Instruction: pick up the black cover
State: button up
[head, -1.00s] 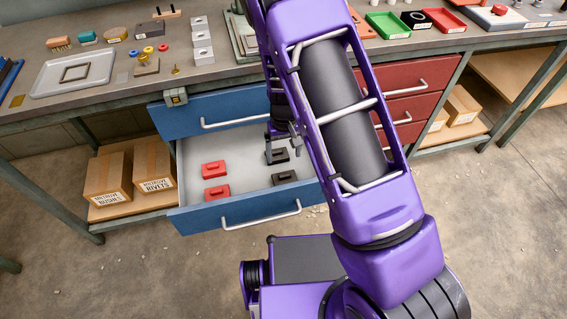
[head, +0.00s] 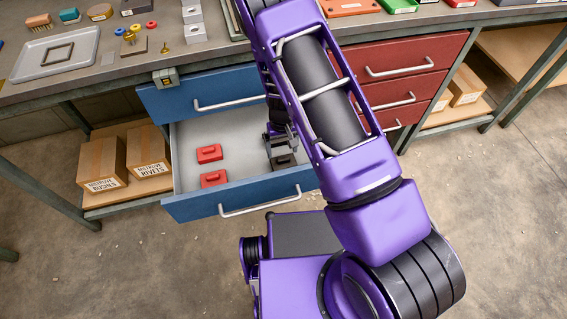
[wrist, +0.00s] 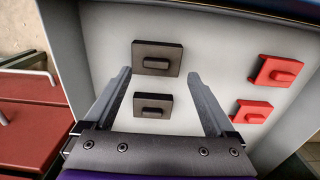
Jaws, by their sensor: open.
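The open blue drawer (head: 238,131) holds two black covers and two red ones. In the wrist view, one black cover (wrist: 157,59) lies higher in the picture and the other black cover (wrist: 153,106) lower, both flat on the drawer floor with raised blocks on top. My gripper (wrist: 159,74) is open and empty. Its fingers pass either side of the lower cover in the picture, with the tips near the lower edge of the upper one. Their height above the floor is unclear. In the head view, one black cover (head: 284,160) shows below my gripper; the other is hidden.
Red covers (head: 209,153) and (head: 213,179) lie in the drawer's left half. The drawer's front wall (head: 240,195) and side walls surround the covers. A closed blue drawer (head: 190,103) sits above, red drawers (head: 405,68) stand right, and boxes (head: 102,165) left.

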aim_at(284, 160)
jog(key=f, duration=0.3)
jog(key=f+b, duration=0.1)
jog(key=f, duration=0.1)
jog(key=shift+d+f, duration=0.3)
grip_shut()
